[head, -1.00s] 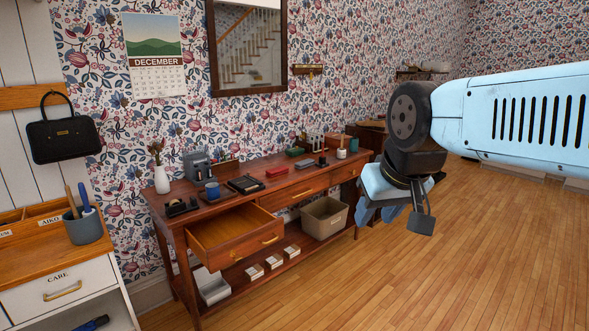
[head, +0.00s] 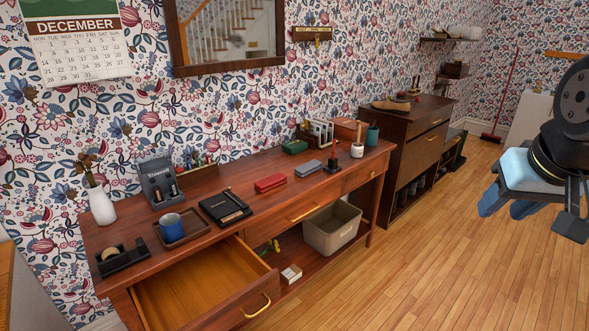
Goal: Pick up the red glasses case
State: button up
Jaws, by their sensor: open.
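The red glasses case (head: 270,183) lies on the top of the wooden console table (head: 222,209), near its middle front. A grey case (head: 308,168) lies to its right and a black tray (head: 225,206) to its left. My gripper (head: 528,208) is at the right of the head view, open and empty. It hangs over the floor, well to the right of the table and far from the red case.
The table's left drawer (head: 262,305) stands pulled out at the front. A blue mug (head: 171,226), a tape dispenser (head: 122,259) and a green case (head: 295,146) are also on top. A bin (head: 331,229) sits on the lower shelf. The wooden floor (head: 430,265) at right is clear.

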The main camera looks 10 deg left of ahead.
aim_at(268, 183)
jog(key=u, duration=0.25)
jog(key=i, duration=1.05)
jog(key=u, duration=1.1)
jog(key=i, duration=0.5)
jog(key=u, duration=0.25)
jog(key=k, duration=0.8)
jog(key=u, duration=0.2)
jog(key=i, duration=0.8)
jog(key=z, duration=0.1)
